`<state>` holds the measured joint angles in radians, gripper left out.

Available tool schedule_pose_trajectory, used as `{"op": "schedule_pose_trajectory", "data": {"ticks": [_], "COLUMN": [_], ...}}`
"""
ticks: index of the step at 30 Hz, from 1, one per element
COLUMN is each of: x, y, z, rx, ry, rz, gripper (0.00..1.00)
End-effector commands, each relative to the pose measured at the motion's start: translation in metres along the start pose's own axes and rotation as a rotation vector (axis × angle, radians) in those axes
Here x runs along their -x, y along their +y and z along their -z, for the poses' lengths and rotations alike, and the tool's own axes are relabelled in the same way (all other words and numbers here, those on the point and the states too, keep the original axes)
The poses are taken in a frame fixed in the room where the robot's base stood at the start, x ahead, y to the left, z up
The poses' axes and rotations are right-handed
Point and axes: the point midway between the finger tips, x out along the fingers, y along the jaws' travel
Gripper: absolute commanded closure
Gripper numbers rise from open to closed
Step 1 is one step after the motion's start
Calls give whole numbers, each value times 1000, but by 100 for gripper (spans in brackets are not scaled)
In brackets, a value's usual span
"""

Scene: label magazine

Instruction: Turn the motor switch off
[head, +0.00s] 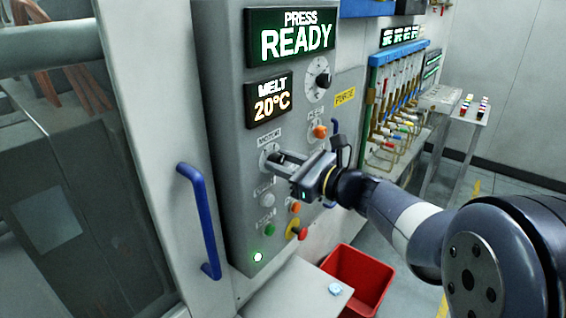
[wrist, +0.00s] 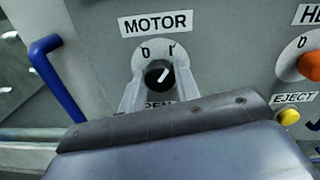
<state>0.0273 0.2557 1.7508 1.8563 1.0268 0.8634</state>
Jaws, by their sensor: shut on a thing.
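The motor switch (wrist: 157,72) is a small black round knob with a white pointer line, below the MOTOR label (wrist: 156,22). The pointer leans up and to the right, toward the I mark; the 0 mark is at upper left. My gripper (wrist: 160,80) has its two pale fingers on either side of the knob and is shut on it. In the head view my gripper (head: 276,158) reaches the grey panel (head: 228,170) from the right, and its fingers mostly hide the switch.
An orange heat knob (wrist: 310,66) and a yellow eject button (wrist: 289,117) lie right of the switch. A blue handle (head: 199,220) is at left of the panel. Several buttons sit below my gripper. A red bin (head: 375,268) stands below at right. The display reads PRESS READY (head: 292,38).

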Motion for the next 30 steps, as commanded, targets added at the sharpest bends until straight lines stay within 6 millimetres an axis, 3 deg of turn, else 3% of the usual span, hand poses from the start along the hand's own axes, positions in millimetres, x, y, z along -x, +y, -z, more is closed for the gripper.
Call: {"op": "schedule_pose_trajectory", "data": {"ticks": [6, 16, 30], "x": [0, 0, 0], "y": [0, 1, 2], "z": [0, 3, 7], "rx": [0, 61, 437], "ry": [0, -1, 9], "rz": [-1, -1, -2], "gripper": [92, 92, 92]}}
